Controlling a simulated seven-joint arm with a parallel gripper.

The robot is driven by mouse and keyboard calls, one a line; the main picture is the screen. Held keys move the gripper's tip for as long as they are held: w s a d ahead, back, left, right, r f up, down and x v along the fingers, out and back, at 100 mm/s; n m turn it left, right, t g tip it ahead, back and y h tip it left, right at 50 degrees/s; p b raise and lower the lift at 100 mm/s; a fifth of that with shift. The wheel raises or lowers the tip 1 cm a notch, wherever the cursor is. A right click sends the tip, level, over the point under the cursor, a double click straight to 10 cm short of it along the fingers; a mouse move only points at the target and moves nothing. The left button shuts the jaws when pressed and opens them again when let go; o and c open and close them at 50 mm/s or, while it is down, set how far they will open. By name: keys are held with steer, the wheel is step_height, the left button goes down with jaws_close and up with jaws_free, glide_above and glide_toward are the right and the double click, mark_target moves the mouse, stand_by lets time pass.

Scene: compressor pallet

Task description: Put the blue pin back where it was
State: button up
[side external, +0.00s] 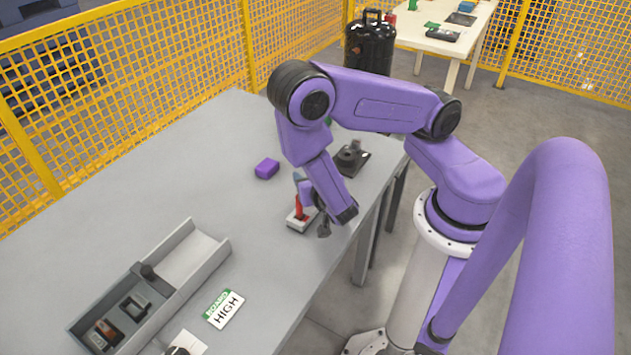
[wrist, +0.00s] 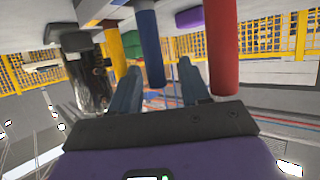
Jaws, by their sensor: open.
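In the wrist view, which is upside down, the blue pin (wrist: 148,45) hangs down the picture from a pale base (wrist: 100,9). Its free end shows between the two fingers of my gripper (wrist: 160,66). The gripper is open, with a gap on both sides of the pin. I cannot tell how deep the pin sits between the fingers. A thicker red pin (wrist: 222,50) stands to the right of the fingers. In the side view the red pin (side external: 301,206) stands on its small pale base (side external: 297,224), beside my wrist. My wrist and hand crowd the blue pin there.
A purple block (side external: 267,168) lies behind the pins, and a black fixture (side external: 352,158) stands near the table's right edge. A grey tray (side external: 190,262) with small parts lies at the front left, beside a green-and-white label (side external: 225,308). The table's left part is clear.

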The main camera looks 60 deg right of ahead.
steer(key=shift+r, duration=0.6)
steer(key=v, duration=1.1)
steer(key=s+a+n+g+y, duration=0.35)
steer(key=a+y, duration=0.25)
steer(key=a, duration=0.2)
steer(key=s+a+n+g+y, duration=0.3)
steer(key=a+n+g+y, duration=0.15)
steer(key=a, duration=0.35)
steer(key=s+d+r+n+g+y, duration=0.25)
steer(key=s+r+n+g, duration=0.2)
steer(key=r+n, duration=0.35)
steer(key=w+d+r+n+t+h, duration=0.1)
steer(key=d+r+n+h, duration=0.3)
steer(key=d, duration=0.8)
steer(key=shift+w+t, duration=0.35)
steer(key=shift+t, duration=0.2)
